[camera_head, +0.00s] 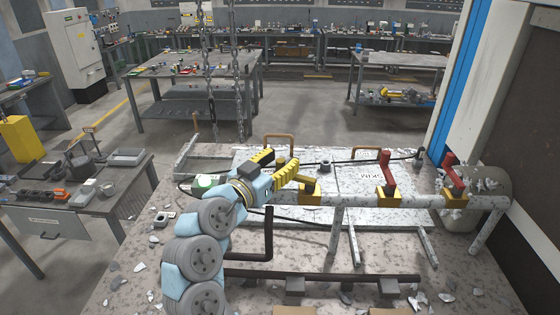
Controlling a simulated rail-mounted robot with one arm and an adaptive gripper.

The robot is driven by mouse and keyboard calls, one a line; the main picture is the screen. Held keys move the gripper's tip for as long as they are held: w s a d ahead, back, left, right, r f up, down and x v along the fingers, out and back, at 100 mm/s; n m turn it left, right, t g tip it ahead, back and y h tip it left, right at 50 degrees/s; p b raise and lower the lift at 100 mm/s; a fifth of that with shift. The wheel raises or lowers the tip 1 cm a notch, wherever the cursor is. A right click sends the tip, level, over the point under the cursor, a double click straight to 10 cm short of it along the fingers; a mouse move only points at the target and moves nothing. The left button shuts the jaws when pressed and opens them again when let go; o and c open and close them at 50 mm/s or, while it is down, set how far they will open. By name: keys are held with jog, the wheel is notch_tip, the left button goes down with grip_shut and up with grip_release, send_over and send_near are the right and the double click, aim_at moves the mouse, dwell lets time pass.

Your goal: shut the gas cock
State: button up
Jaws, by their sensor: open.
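A pale pipe runs across the workbench and carries yellow valve bodies. The middle gas cock (387,178) has a red lever standing roughly upright. The right gas cock (453,181) has a red lever tilted up to the left. A third yellow valve body (310,194) sits at the left of the pipe, beside my gripper; no red lever shows on it, and my gripper may hide it. My gripper (294,173), yellow and black, is open at the left end of the pipe, over or beside this valve body. I cannot tell whether they touch.
The workbench (130,250) is strewn with metal scraps. Pipe legs and a dark bent bar (268,235) stand in front of the pipe. A grey drum (485,190) and a tall white and blue machine (490,70) close off the right. Chains (237,70) hang behind my gripper.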

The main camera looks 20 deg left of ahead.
jog(key=v, duration=1.2)
